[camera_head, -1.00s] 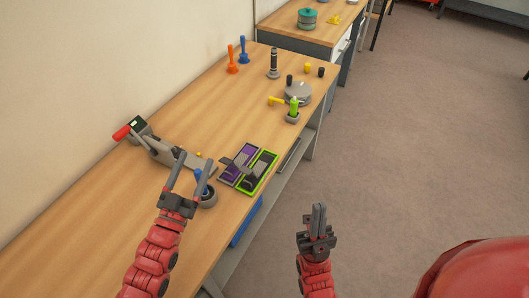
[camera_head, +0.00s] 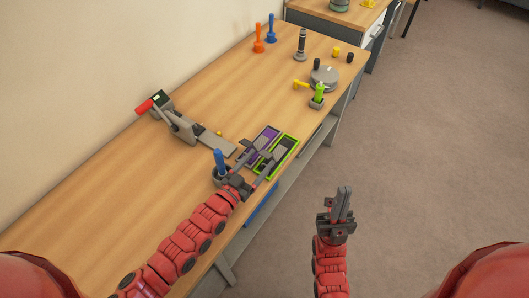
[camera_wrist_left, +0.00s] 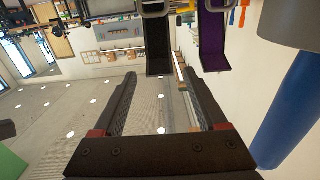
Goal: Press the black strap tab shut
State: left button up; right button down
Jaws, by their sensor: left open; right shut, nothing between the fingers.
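A purple panel (camera_head: 262,136) and a black panel with a bright green frame (camera_head: 288,143) lie side by side near the bench's front edge. In the left wrist view a black strap (camera_wrist_left: 158,45) and a purple strap (camera_wrist_left: 212,45) hang from metal buckles. I take the black strap to be the one with the tab; the tab itself is not clear. My left gripper (camera_head: 264,154) is open over the panels and partly covers them. Its open fingers also show in the left wrist view (camera_wrist_left: 158,76), with the black strap beyond their gap. My right gripper (camera_head: 345,190) is shut and empty, off the bench's front.
A blue-handled tool in a round holder (camera_head: 219,160) stands close left of my left gripper. A grey device with a red handle (camera_head: 180,125) lies behind it.

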aim_at(265, 154)
pick_arm(q)
jog(key=shift+x, duration=1.75)
grip_shut()
